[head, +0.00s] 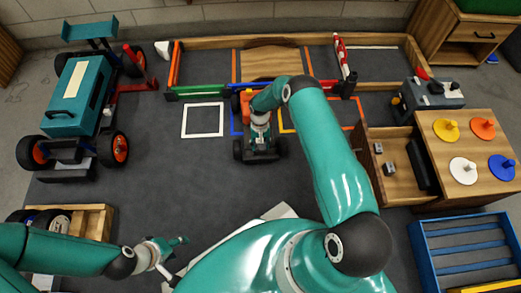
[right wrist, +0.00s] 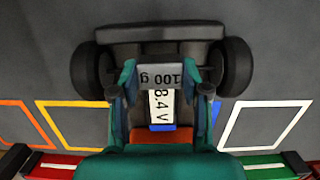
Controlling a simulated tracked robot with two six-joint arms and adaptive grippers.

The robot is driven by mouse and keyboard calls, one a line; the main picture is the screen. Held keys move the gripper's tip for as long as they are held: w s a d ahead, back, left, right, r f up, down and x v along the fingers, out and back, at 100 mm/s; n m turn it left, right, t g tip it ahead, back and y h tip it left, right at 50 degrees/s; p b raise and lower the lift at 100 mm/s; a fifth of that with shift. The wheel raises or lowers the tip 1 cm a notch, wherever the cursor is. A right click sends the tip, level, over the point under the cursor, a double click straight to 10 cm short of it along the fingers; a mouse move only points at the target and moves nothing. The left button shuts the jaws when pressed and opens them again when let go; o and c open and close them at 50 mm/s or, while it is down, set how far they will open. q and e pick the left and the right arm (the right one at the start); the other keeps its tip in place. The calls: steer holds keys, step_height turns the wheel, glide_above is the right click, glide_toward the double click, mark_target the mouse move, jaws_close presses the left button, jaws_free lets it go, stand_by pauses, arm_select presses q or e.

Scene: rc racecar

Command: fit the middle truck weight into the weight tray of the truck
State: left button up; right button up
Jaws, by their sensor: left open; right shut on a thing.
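The truck (head: 239,152) is on the dark floor mat near the middle of the head view, mostly under my right gripper (head: 262,140). In the right wrist view, the right gripper (right wrist: 161,82) is shut on a grey weight marked "100 g" (right wrist: 160,77). The weight is over the truck, between its dark end piece (right wrist: 160,34) and a white "8.4 V" label (right wrist: 161,108). The weight tray is hidden, and I cannot tell whether the weight touches it. My left gripper (head: 178,250) is open and empty, low over the mat at lower left.
Small grey blocks (head: 390,168) sit in an open wooden drawer (head: 402,192) at right, beside a cabinet with coloured discs (head: 464,170). A large teal car (head: 78,100) stands at left. A low barrier (head: 215,93) runs behind the truck. The mat around my left gripper is mostly clear.

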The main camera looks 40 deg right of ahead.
steer(key=shift+f+b, duration=0.7)
steer(key=shift+f, duration=1.2)
steer(key=shift+f, duration=0.1)
steer(key=shift+s+a+f+b, duration=0.1)
steer(key=shift+s+f+b, duration=0.1)
steer(key=shift+f+b, duration=0.5)
steer(key=o, duration=0.7)
steer(key=shift+r, duration=0.15)
steer(key=o, duration=0.5)
steer(key=shift+f, duration=0.2)
steer(key=shift+r, duration=0.1)
steer(key=shift+w+r, duration=0.1)
steer(key=shift+r, duration=0.05)
